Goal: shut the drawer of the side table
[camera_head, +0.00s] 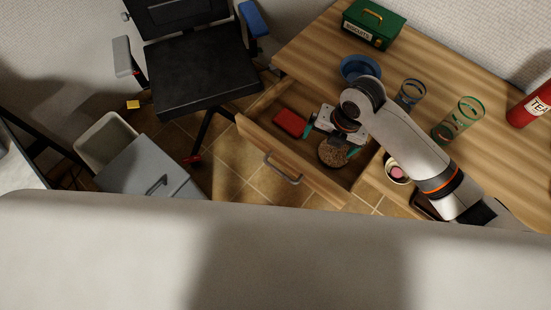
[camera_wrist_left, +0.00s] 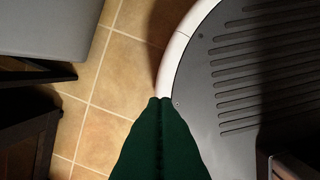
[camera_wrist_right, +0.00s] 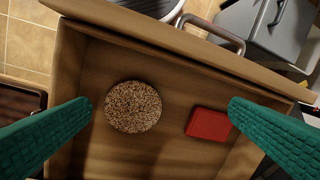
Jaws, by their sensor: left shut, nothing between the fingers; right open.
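The wooden drawer (camera_head: 252,143) of the side table (camera_head: 318,53) stands open, pulled out toward the lower left in the head view. Its front carries a grey bar handle (camera_head: 283,174), which also shows at the top of the right wrist view (camera_wrist_right: 213,32). Inside lie a red box (camera_head: 289,122) and a round speckled cork-like disc (camera_head: 333,154). My right gripper (camera_head: 331,142) is open above the drawer, its teal fingers spread over the interior and holding nothing. My left gripper (camera_wrist_left: 160,101) is shut and empty above the floor, outside the head view.
On the tabletop stand a green tin (camera_head: 373,25), a blue bowl (camera_head: 360,67), glasses (camera_head: 461,119) and a red canister (camera_head: 531,104). A black chair (camera_head: 198,72) stands left of the drawer. A grey cabinet (camera_head: 143,168) and bin (camera_head: 101,142) stand farther left. Tiled floor (camera_head: 232,165) lies before the drawer.

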